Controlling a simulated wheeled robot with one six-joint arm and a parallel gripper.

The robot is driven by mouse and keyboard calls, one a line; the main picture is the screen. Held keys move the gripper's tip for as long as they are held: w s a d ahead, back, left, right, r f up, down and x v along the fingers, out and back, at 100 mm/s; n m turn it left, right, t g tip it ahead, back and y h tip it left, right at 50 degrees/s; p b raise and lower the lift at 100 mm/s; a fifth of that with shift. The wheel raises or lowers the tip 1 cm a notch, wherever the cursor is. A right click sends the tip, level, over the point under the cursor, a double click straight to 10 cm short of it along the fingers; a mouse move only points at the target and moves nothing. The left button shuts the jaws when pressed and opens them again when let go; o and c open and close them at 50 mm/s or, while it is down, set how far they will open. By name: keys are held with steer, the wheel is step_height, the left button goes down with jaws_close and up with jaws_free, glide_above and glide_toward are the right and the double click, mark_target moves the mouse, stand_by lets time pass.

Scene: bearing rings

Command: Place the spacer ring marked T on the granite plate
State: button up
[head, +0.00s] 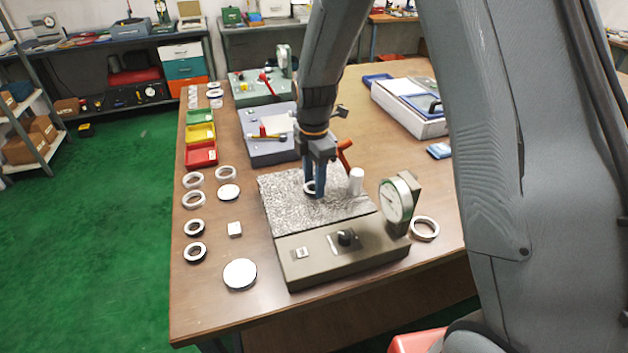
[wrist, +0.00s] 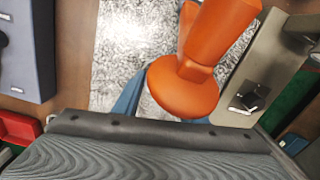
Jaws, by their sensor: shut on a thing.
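My gripper (head: 314,184) is over the granite plate (head: 285,207), pointing down, with its blue fingers shut on a small pale ring (head: 309,187). The ring is at or just above the speckled surface; I cannot tell whether it touches. No T mark can be read on it. In the wrist view the granite plate (wrist: 112,60) lies beneath, and my fingers are mostly hidden behind an orange part (wrist: 184,88). The ring is hidden in that view.
A white cylinder (head: 356,181) and a dial gauge (head: 397,201) stand right of the gripper. Several rings (head: 193,200) and discs lie along the table's left side, with another ring (head: 425,228) at the right. Red, yellow and green bins (head: 201,131) stand at the back left.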

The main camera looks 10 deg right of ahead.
steer(key=o, duration=1.2)
steer(key=shift+f, duration=0.1)
steer(key=shift+r+b, duration=0.85)
steer(key=shift+r, duration=3.1)
